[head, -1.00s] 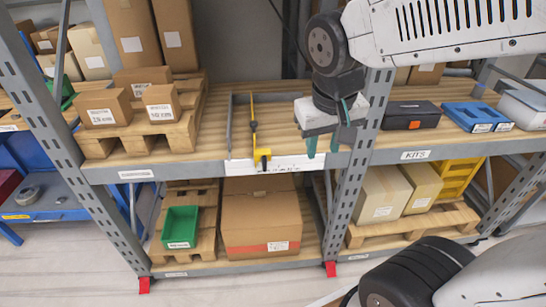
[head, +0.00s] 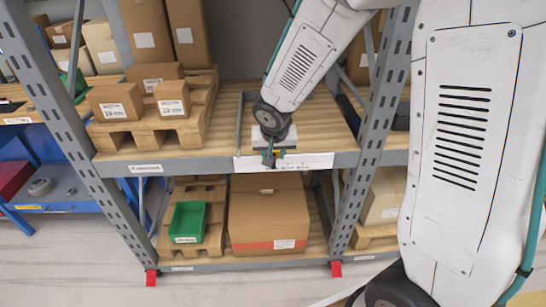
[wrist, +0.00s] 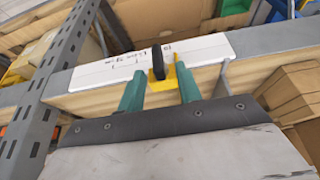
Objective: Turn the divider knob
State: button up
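The black divider knob (wrist: 157,63) stands at the shelf's front edge in the wrist view, against the yellow divider end (wrist: 166,77). My gripper (wrist: 160,77) has two green fingers, spread apart and empty, one on each side of the knob with visible gaps. The knob shows in line with the gap, around or just past the fingertips; the exact depth is hard to tell. In the head view my gripper (head: 269,158) is at the front edge of the middle shelf and hides the knob and most of the yellow divider.
A white label strip (head: 308,161) runs along the shelf's front edge. A grey divider rail (head: 239,122) stands to the left. Small cartons on a wooden pallet (head: 195,128) are further left, and a grey upright (head: 375,140) is close on the right. The cardboard box (head: 268,215) is below.

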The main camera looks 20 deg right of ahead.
jog(key=shift+x, duration=1.3)
grip_shut()
jog(key=shift+w+h, duration=0.1)
jog(key=shift+h, duration=0.2)
jog(key=f+n+h, duration=0.1)
jog(key=n+h, duration=0.1)
jog(key=h, duration=0.4)
jog(key=a+n+g+h, duration=0.1)
jog(key=n+h, duration=0.1)
jog(key=h, duration=0.4)
jog(key=f+n+g+h, duration=0.1)
jog(key=n+h, duration=0.1)
jog(key=h, duration=0.5)
jog(key=shift+w+a+f, duration=0.2)
jog(key=shift+a+f, duration=0.1)
